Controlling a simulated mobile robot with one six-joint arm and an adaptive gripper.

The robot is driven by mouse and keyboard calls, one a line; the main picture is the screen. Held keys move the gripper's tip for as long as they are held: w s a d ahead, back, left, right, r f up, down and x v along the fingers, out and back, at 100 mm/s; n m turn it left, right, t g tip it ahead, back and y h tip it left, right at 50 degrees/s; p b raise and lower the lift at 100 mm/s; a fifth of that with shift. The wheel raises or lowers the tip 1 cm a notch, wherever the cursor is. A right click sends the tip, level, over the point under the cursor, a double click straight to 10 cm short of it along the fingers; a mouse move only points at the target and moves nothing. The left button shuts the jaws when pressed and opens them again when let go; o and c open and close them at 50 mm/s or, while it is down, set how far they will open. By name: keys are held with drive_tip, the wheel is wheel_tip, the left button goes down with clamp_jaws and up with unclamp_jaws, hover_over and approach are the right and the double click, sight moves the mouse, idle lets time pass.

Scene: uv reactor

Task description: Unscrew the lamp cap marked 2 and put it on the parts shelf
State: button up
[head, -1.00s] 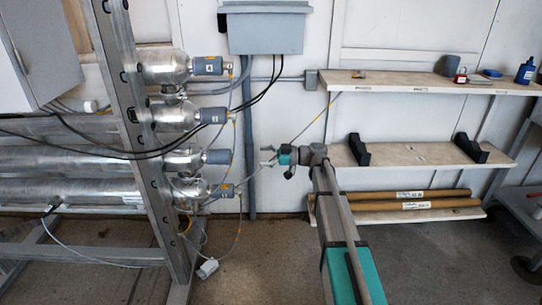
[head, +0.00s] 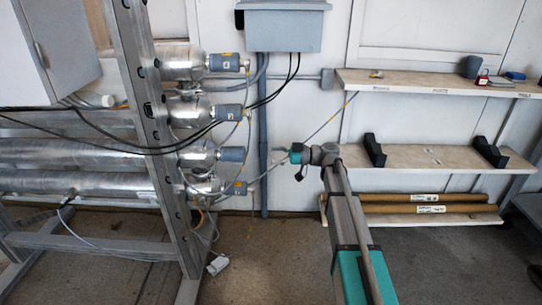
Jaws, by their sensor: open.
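Several grey-blue lamp caps stick out to the right from the silver tube ends, one above another: a top cap (head: 228,62), a second (head: 229,112), a third (head: 232,154) and a bottom one (head: 235,188). Their marks are too small to read, so I cannot tell which is 2. My gripper (head: 279,155) is open and empty, apart from the caps, to the right of the third one and at about its height in the picture. The top wooden shelf (head: 415,84) on the right wall carries small labels that I cannot read; it may be the parts shelf.
Cables loop down past the caps, and a metal upright (head: 150,120) stands left of them. A grey box (head: 284,25) hangs above. The top shelf holds a red padlock (head: 483,79) and a grey cup (head: 471,67). Black cradles (head: 375,151) stand on the middle shelf (head: 432,157).

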sight(245, 154)
drive_tip(key=shift+w+a, duration=0.15)
drive_tip(key=shift+a, duration=2.85)
drive_tip(key=shift+w+a, duration=0.1)
drive_tip(key=shift+a, duration=2.85)
drive_tip(key=c, duration=1)
drive_tip(key=shift+c, duration=0.9)
drive_tip(key=shift+n, duration=2.6)
